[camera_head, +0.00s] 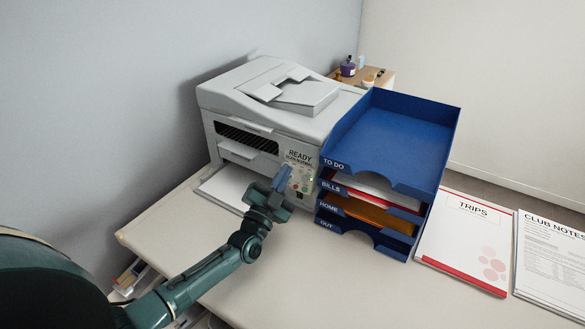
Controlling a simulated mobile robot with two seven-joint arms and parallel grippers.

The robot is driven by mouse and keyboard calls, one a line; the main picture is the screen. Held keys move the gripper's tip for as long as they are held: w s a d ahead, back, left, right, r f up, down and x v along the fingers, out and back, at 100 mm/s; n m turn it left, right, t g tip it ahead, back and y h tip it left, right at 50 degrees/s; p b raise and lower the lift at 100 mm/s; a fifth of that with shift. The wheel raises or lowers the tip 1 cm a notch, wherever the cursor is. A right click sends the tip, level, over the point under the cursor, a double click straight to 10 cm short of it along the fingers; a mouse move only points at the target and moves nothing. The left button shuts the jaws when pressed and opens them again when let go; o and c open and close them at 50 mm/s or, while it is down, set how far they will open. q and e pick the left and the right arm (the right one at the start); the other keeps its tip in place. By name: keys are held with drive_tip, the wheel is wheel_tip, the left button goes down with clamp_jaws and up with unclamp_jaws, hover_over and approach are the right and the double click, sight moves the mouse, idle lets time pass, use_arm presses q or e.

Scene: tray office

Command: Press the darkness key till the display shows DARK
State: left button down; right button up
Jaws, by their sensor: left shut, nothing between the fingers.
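A light grey printer (262,113) stands on the desk. Its front right corner carries a control panel (302,157), where the display reads READY with a smaller line below that seems to end in NORMAL. Several small keys and a green light sit under the display; I cannot tell which is the darkness key. My left gripper (284,174) is shut and empty, with its fingertips in front of the panel's lower left part, hiding some of it. I cannot tell whether the tips touch the panel. My right gripper is not in view.
A blue tray stack (433,148) labelled TO DO, BILLS, HOME and OUT stands close to the panel's right. TRIPS (460,236) and CLUB NOTES (549,262) papers lie further right. The desk front (300,275) is clear. A small wooden stand (386,80) is behind.

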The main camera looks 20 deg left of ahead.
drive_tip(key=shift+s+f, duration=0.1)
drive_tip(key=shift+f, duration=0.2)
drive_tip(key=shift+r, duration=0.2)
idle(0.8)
use_arm(q)
drive_tip(key=shift+w+f+b, duration=0.15)
drive_tip(key=shift+w+b, duration=0.15)
drive_tip(key=shift+w, duration=0.1)
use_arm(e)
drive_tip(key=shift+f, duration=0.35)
